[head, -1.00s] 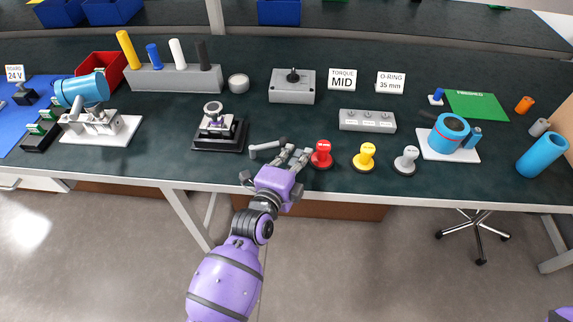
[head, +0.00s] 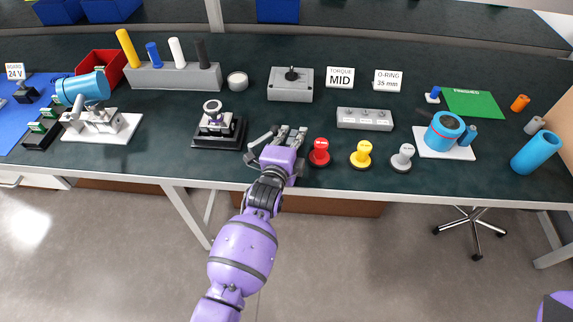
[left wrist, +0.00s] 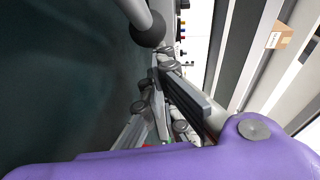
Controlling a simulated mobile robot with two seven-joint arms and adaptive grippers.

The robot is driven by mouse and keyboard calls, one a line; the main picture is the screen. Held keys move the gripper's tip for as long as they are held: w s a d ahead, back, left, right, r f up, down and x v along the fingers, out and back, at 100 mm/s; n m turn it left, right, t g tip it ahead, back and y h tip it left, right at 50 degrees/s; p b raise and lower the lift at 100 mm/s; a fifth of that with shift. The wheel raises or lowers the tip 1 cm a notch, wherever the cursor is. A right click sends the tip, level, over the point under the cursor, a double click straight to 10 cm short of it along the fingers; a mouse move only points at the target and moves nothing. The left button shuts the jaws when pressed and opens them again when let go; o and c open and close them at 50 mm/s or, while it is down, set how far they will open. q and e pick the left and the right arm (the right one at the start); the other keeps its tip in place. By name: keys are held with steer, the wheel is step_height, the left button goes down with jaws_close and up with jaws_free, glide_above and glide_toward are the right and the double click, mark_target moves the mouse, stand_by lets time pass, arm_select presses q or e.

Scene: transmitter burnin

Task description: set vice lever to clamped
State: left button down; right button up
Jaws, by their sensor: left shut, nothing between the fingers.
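The small vice (head: 217,125) stands on a dark base left of centre on the bench in the head view. A grey lever (head: 262,138) with a dark ball end lies at its right, slanting up to the right. Whether the lever joins the vice is unclear. My left gripper (head: 291,131) is shut and empty, just right of the lever's ball end; I cannot tell whether they touch. In the left wrist view, a grey rod with a dark ball (left wrist: 148,30) shows close by at the top, beside the gripper's fingers (left wrist: 185,95). My right gripper is out of view.
Red (head: 319,153), yellow (head: 361,155) and white (head: 402,158) knobbed pieces stand just right of my left gripper. A grey box (head: 290,92) with a dark knob sits behind it. The bench between vice and box is clear.

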mark_target(265, 140)
arm_select(q)
steer(key=w, duration=0.1)
steer(key=w+a, duration=0.1)
steer(key=shift+w, duration=0.3)
steer(key=shift+w+a, duration=0.45)
steer(key=shift+w, duration=0.2)
steer(key=shift+w+a, duration=0.45)
steer(key=shift+w, duration=0.2)
steer(key=v, duration=1.2)
